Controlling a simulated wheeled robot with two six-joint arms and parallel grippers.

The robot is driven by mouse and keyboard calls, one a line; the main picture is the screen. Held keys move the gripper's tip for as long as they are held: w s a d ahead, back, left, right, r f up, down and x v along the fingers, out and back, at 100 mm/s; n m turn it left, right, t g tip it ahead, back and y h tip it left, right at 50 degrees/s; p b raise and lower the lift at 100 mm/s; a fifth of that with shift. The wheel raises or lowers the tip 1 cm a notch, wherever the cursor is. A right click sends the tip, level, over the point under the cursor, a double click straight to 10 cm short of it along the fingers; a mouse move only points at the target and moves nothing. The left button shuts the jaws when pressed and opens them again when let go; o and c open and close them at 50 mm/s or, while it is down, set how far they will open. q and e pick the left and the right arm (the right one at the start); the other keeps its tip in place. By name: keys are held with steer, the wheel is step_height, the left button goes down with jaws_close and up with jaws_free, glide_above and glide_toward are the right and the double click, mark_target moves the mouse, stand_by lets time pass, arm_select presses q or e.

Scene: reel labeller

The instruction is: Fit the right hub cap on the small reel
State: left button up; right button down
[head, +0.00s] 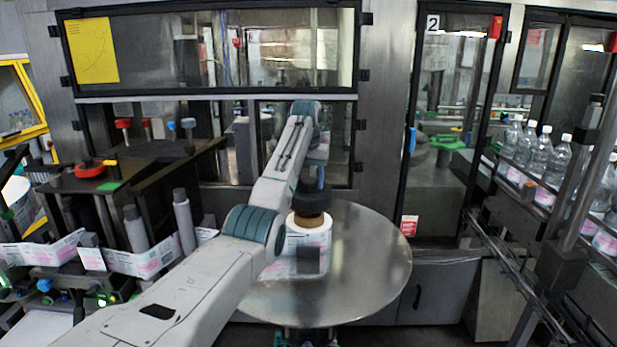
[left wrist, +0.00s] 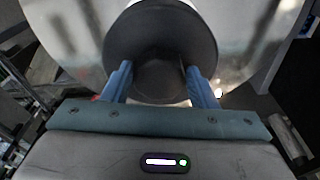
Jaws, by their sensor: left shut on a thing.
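My left gripper (head: 316,176) reaches in over the round metal table and is shut on a dark round hub cap (head: 312,201). In the left wrist view the blue fingers (left wrist: 157,78) stand on either side of the cap's narrower part, with its wide dark disc (left wrist: 160,28) beyond them. Below the cap in the head view is a brown core (head: 309,219) above a white reel with pink print (head: 310,238). The cap lines up roughly over the core; I cannot tell whether they touch. My right gripper is not in view.
The metal table (head: 375,255) is clear on its right side. Grey posts (head: 184,220) and a label strip (head: 150,257) stand at the left. A row of clear bottles (head: 545,165) lines the conveyor at the right. Machine doors close off the back.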

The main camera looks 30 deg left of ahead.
arm_select(q)
steer(key=shift+f+b, duration=0.35)
steer(key=shift+f, duration=2.5)
steer(key=o, duration=1.3)
steer(key=shift+c, duration=0.2)
step_height(320, 180, up, 3)
steer(key=shift+s+f+p, duration=0.1)
steer(key=shift+p, duration=0.75)
steer(key=r, duration=0.5)
steer(key=s+r, duration=0.1)
steer(key=r, duration=0.2)
steer(key=shift+d, duration=0.25)
